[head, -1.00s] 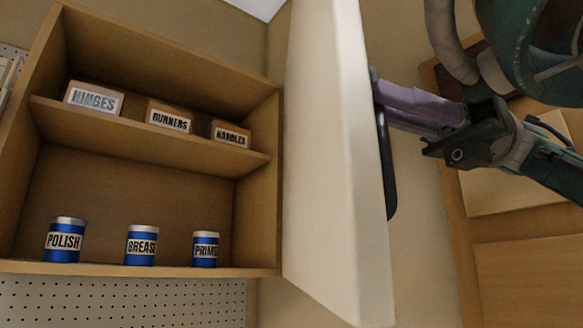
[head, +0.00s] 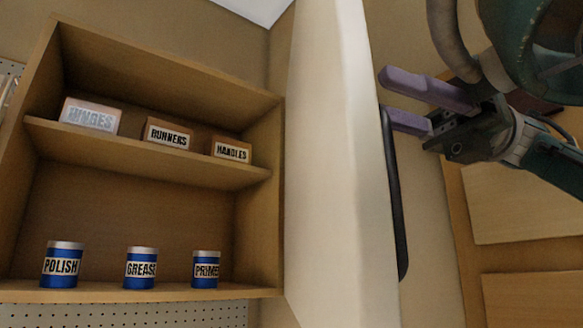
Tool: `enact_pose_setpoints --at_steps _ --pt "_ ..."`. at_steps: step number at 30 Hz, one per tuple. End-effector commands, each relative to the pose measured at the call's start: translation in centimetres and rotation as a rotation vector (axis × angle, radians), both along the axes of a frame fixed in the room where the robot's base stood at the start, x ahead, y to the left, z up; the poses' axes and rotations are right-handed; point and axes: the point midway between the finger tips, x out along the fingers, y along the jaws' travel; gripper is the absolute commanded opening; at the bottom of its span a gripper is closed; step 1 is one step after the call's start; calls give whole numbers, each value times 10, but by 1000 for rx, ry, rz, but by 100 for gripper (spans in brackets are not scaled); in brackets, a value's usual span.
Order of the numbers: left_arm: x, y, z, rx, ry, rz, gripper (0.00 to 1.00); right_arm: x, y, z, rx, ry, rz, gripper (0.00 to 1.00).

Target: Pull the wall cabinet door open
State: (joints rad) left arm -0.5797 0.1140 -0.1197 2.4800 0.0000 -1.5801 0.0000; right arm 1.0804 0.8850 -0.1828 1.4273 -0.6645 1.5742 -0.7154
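The wall cabinet door (head: 335,160) stands swung open, seen nearly edge-on as a tall cream panel right of the cabinet (head: 150,200). Its long dark handle (head: 397,225) is on the door's right-hand face. My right gripper (head: 387,94) comes in from the right, with two purple fingers spread apart. The lower fingertip overlaps the top end of the handle in the head view; whether they touch I cannot tell. The upper finger is above the handle's top end. Nothing is held between the fingers. My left gripper is not in view.
Inside the cabinet, boxes labelled hinges (head: 90,116), runners (head: 168,134) and handles (head: 231,151) sit on the upper shelf. Blue cans of polish (head: 62,265), grease (head: 141,268) and one partly readable label (head: 206,270) stand below. Wooden panels (head: 525,205) are at the right.

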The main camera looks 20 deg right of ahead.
Motion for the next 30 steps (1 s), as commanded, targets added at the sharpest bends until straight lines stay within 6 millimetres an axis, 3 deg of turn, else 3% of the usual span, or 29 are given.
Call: enact_pose_setpoints --at_steps 1,15,21,30 --pt "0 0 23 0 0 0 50 0 0 25 0 -1 0 45" --pt "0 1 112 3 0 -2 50 1 0 127 1 1 -1 45" --pt "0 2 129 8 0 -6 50 1 0 147 0 1 -2 45" --pt "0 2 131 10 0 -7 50 1 0 150 0 2 -2 45"
